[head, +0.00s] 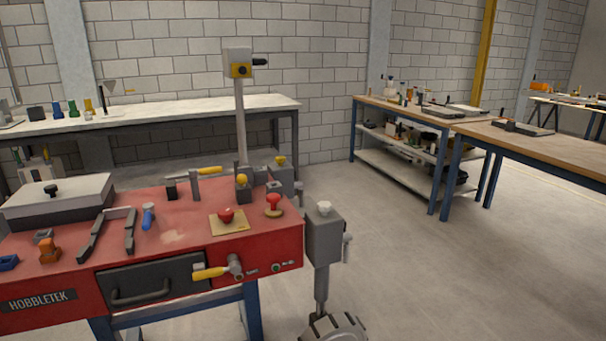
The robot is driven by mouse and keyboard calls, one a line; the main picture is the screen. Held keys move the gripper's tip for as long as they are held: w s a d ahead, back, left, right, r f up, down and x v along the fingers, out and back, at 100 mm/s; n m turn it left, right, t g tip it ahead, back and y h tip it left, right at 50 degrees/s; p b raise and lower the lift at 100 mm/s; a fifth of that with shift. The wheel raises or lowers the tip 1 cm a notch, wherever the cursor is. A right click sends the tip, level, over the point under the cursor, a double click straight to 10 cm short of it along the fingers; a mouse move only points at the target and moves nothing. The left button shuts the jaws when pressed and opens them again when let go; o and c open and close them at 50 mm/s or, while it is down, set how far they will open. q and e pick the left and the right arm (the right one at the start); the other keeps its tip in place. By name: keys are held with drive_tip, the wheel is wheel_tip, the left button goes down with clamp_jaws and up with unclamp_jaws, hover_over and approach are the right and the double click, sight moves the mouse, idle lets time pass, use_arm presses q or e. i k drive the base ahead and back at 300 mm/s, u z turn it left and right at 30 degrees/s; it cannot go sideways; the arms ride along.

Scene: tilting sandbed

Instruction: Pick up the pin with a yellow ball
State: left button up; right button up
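A yellow ball (242,179) sits on top of a dark upright block near the back right of the red machine bench. It looks like the head of a pin, but any shaft is hidden in or behind the block. A second, smaller yellow knob (280,160) tops a grey block (281,178) just behind it to the right. I cannot tell from this view which of the two is the pin. Neither of my grippers is in view.
The red bench (180,215) carries a red ball knob (226,215) on a yellow plate, a red mushroom knob (273,203), a blue-handled tool (148,217) and dark bars. A grey post (240,120) rises behind the yellow ball. Open floor (400,270) lies to the right.

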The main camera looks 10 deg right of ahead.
sight(241, 179)
drive_tip(key=z, duration=0.1)
drive_tip(key=i, duration=1.05)
drive_tip(key=u, duration=0.45)
